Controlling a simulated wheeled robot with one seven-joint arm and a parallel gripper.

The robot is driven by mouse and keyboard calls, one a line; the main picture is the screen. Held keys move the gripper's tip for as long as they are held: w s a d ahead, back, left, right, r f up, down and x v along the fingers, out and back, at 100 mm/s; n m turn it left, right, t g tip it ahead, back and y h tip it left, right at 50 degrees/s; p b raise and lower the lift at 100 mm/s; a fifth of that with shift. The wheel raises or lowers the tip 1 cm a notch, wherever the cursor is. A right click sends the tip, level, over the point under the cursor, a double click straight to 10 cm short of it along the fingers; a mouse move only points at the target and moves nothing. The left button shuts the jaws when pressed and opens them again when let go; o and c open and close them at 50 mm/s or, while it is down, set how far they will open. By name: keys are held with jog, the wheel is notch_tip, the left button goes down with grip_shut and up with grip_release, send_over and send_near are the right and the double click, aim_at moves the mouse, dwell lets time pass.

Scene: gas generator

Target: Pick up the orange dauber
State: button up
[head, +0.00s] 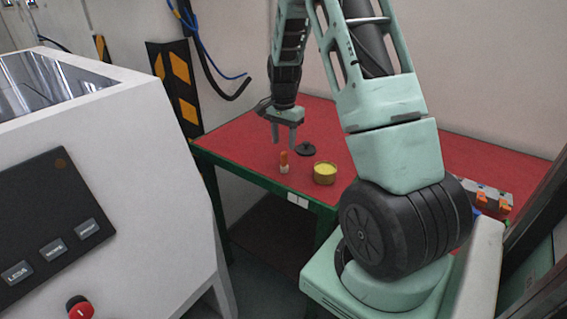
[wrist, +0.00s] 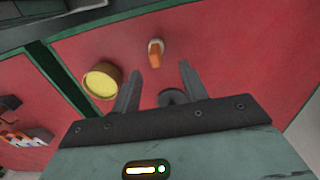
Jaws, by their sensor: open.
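The orange dauber (head: 284,162) stands on the red table near its front edge in the head view. It has an orange top and a pale lower part. In the wrist view the dauber (wrist: 155,53) shows ahead of the fingertips, roughly in line with the gap between them. My gripper (head: 284,141) points downward above the table, behind the dauber in the head view. In the wrist view the two fingers of my gripper (wrist: 161,75) are apart with nothing held between them.
A tin with yellow contents (head: 325,173) stands right of the dauber. A black round object (head: 305,149) lies behind it, near my gripper. The red table (head: 240,147) has free room at left. A grey item with orange parts (head: 487,196) lies far right. A white machine (head: 150,140) stands left.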

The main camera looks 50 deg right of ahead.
aim_at(284, 152)
jog(key=f, duration=0.5)
jog(key=shift+s+a+f+p, duration=0.25)
jog(key=shift+s+p, duration=0.1)
jog(key=shift+p, duration=0.05)
jog(key=shift+f, duration=0.6)
grip_shut()
